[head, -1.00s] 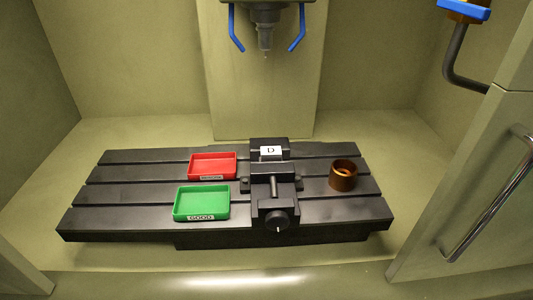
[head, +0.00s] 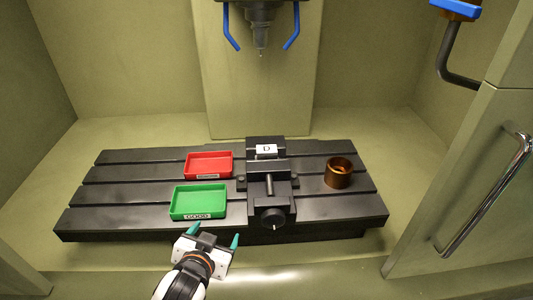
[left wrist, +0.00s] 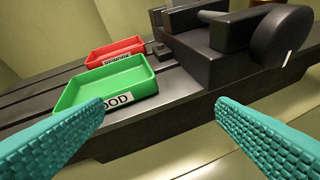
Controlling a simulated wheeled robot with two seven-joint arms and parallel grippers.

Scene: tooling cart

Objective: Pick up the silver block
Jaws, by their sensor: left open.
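My left gripper (head: 214,237) is open and empty, in front of the table's front edge, below the green tray. In the left wrist view its two teal fingers (left wrist: 160,108) are spread apart with nothing between them. The vise (left wrist: 215,45) shows there beyond the fingers, but not the D piece. My right gripper is not in view.
A green tray (head: 198,201) labelled GOOD and a red tray (head: 209,165) stand empty left of the vise on the slotted black table (head: 120,190). A copper-brown cup (head: 338,172) stands to its right. A spindle with blue nozzles (head: 261,30) hangs above; an open door (head: 470,190) is at right.

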